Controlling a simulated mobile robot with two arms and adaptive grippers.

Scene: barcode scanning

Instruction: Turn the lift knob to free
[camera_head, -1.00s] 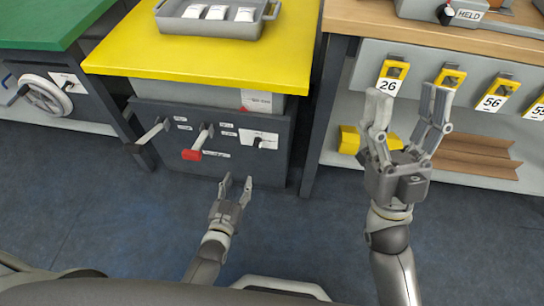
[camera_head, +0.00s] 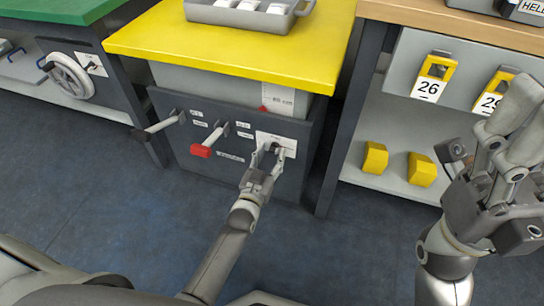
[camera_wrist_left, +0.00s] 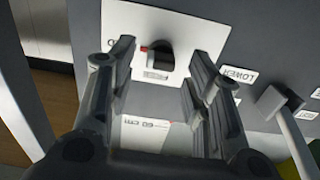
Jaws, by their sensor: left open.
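The lift knob (camera_wrist_left: 159,57) is black with a red mark at its side and sits on a white plate (camera_wrist_left: 199,24) in the left wrist view. In the head view its plate (camera_head: 280,139) is at the right of the dark front panel, and the gripper partly covers the knob. My left gripper (camera_head: 270,152) is open in front of the plate. In the left wrist view its fingers (camera_wrist_left: 157,82) stand on either side of the knob, apart from each other. Contact cannot be told. My right gripper (camera_head: 528,115) is raised at the right edge, open and empty.
A shelf with yellow blocks (camera_head: 375,158) stands at right. The floor in front is clear.

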